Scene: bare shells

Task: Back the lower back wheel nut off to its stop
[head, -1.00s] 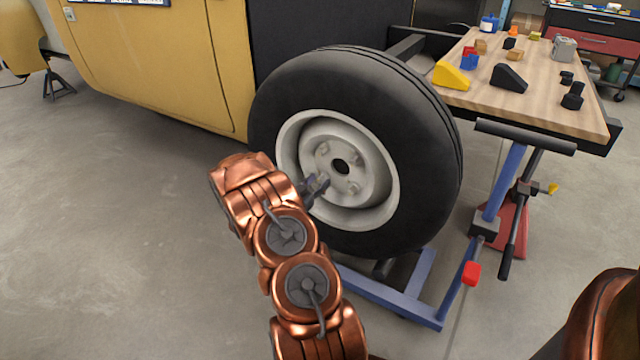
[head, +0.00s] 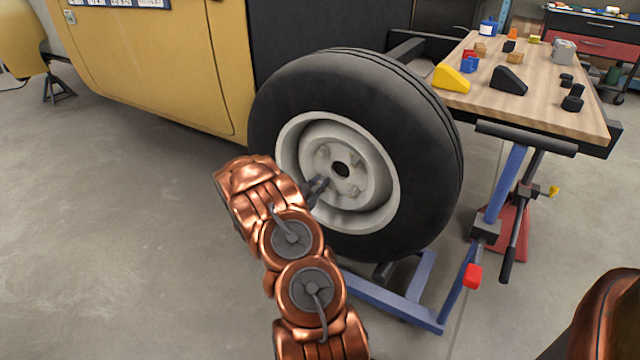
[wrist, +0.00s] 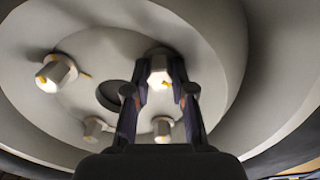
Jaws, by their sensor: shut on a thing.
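The wheel (head: 420,150) has a black tyre and a pale rim, with a hub that carries several pale nuts around a dark centre hole. My gripper (head: 322,186) reaches the lower left part of the hub in the head view. In the wrist view my gripper (wrist: 160,70) has its two dark fingers closed on the sides of one hex nut (wrist: 157,72). A small yellow mark shows beside this nut. The other nuts, such as the left one (wrist: 56,73), are clear of the fingers. The head view does not show the gripped nut clearly.
A blue stand (head: 425,290) with a red-tipped lever is below and right of the wheel. A wooden bench (head: 540,105) with blocks and small parts stands at the right. The yellow vehicle body (head: 165,65) is behind left. The floor at the left is clear.

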